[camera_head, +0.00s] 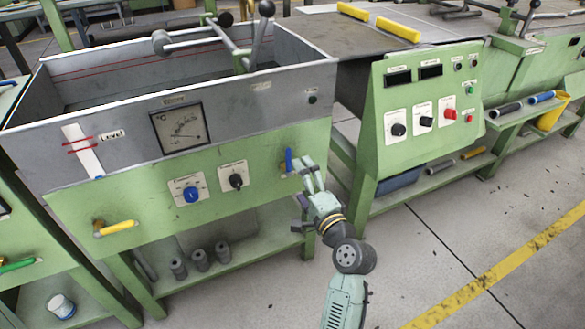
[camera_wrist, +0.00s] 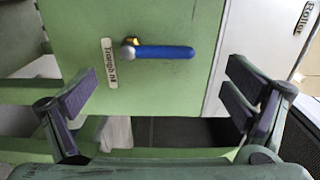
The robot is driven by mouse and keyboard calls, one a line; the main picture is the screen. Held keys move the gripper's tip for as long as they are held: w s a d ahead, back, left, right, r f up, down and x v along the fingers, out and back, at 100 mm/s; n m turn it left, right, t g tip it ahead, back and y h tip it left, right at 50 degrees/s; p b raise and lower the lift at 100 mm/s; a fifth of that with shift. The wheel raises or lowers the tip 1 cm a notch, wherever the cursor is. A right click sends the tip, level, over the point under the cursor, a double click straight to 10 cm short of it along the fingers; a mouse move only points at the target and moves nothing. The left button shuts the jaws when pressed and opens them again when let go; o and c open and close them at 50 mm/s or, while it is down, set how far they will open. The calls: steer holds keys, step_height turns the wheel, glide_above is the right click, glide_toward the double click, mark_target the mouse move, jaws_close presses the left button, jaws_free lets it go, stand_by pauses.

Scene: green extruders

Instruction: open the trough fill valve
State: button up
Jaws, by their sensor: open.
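The trough fill valve has a blue lever handle (camera_head: 288,161) on a brass stem, at the right end of the green trough front. In the head view the lever stands about upright. In the wrist view the blue lever (camera_wrist: 164,52) lies across the picture, next to a label (camera_wrist: 110,63) reading "Trough fill", partly cut or blurred. My gripper (camera_head: 308,180) is just right of and below the lever in the head view. In the wrist view my gripper (camera_wrist: 162,98) is open and empty, with its fingers spread wide. The lever is beyond the fingertips, not between them.
A yellow lever (camera_head: 117,229) is at the trough's lower left. A blue knob (camera_head: 191,194) and a black knob (camera_head: 236,181) are left of the valve. A control cabinet (camera_head: 425,105) stands to the right. Open floor (camera_head: 420,255) lies in front of it.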

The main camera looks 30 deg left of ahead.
steer(key=v, duration=0.3)
steer(key=shift+s+d, duration=0.25)
steer(key=shift+s, duration=0.05)
